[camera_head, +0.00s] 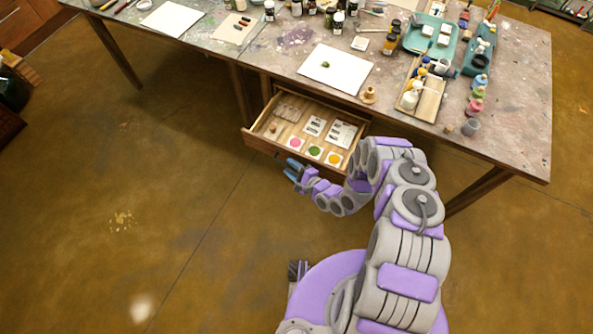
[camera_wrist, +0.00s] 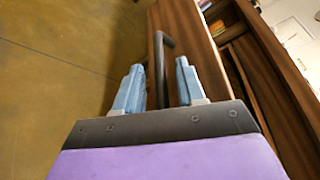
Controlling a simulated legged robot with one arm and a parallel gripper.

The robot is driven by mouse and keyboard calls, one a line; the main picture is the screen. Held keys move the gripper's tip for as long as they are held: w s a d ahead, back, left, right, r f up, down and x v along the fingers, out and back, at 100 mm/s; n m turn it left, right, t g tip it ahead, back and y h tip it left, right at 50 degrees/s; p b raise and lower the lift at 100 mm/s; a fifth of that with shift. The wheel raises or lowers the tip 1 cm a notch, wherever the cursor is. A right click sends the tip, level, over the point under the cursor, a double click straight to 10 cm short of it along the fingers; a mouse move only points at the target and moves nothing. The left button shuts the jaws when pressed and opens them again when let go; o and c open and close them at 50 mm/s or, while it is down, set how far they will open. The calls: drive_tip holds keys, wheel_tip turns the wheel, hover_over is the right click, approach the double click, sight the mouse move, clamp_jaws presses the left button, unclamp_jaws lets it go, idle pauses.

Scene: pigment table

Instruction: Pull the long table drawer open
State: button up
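The long table drawer (camera_head: 262,137) stands pulled out from under the paint-stained table (camera_head: 255,62), and its inside shows. My gripper (camera_head: 292,170) is at the drawer's front, near its left part. In the wrist view the drawer front (camera_wrist: 190,50) is a brown wooden panel with a dark bar handle (camera_wrist: 160,55). The two blue fingers of my gripper (camera_wrist: 158,85) are apart, and the handle's end shows between and just beyond them. I cannot tell whether either finger touches the handle.
The drawer holds cards and pink, green and yellow pigment squares (camera_head: 315,152). On the table are a white sheet (camera_head: 340,75), a wooden tray (camera_head: 430,105), a teal tray (camera_head: 432,45) and several jars and bottles. A table leg (camera_head: 478,190) stands at right.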

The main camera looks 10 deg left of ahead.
drive_tip(key=p+v, duration=0.2)
drive_tip(key=v, duration=1.5)
drive_tip(key=shift+s, duration=0.25)
drive_tip(key=shift+d+f, duration=0.15)
